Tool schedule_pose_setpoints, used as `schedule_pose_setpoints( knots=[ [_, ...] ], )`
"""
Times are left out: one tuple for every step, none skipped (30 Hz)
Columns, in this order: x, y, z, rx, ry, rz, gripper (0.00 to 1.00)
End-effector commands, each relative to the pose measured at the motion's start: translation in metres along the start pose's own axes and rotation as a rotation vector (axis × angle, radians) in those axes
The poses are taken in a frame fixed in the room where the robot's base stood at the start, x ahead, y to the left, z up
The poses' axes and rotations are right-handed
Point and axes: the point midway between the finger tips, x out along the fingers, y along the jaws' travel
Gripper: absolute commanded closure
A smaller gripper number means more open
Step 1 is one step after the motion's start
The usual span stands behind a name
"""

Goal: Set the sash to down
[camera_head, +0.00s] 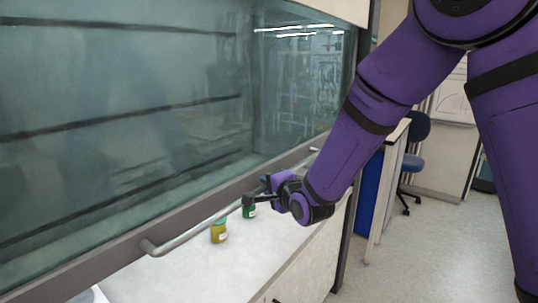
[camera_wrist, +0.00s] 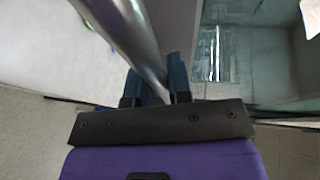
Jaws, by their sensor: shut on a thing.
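The sash (camera_head: 120,110) is a large greenish glass pane filling the left and middle of the head view. A grey frame (camera_head: 110,262) runs along its lower edge, with a round metal handle bar (camera_head: 195,231) on it. The white worktop shows below this frame. My gripper (camera_head: 262,192) is at the right part of the bar, shut on it. In the wrist view the bar (camera_wrist: 128,38) runs down between the two dark fingers of my gripper (camera_wrist: 156,82). The exact contact is partly hidden.
On the white worktop (camera_head: 165,277), a yellow jar (camera_head: 219,231) and a green jar (camera_head: 249,211) stand below the bar. To the right are a desk (camera_head: 391,150), a blue chair (camera_head: 412,162) and free floor (camera_head: 430,240).

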Motion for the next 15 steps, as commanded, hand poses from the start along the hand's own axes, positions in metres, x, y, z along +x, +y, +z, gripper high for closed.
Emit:
schedule_pose_setpoints(
  knots=[
    [0.002,0.020,0.001,0.003,-0.001,0.013,1.00],
    [0.004,0.028,0.002,0.003,0.000,0.012,1.00],
    [0.006,0.039,0.003,0.003,0.000,0.012,1.00],
    [0.007,0.048,0.003,0.004,0.000,0.012,1.00],
    [0.009,0.056,0.004,0.004,0.000,0.012,1.00],
    [0.011,0.067,0.005,0.004,0.000,0.012,1.00],
    [0.012,0.075,0.005,0.004,0.000,0.012,1.00],
    [0.014,0.084,0.006,0.004,0.000,0.012,1.00],
    [0.016,0.094,0.007,0.005,0.000,0.011,1.00],
    [0.017,0.102,0.008,0.005,-0.001,0.012,1.00],
    [0.019,0.110,0.008,0.004,0.000,0.011,1.00],
    [0.021,0.121,0.009,0.004,0.000,0.011,1.00],
    [0.022,0.129,0.010,0.005,-0.001,0.011,1.00],
    [0.024,0.137,0.011,0.005,-0.001,0.010,1.00],
    [0.026,0.148,0.011,0.004,-0.001,0.011,1.00]
  ],
)
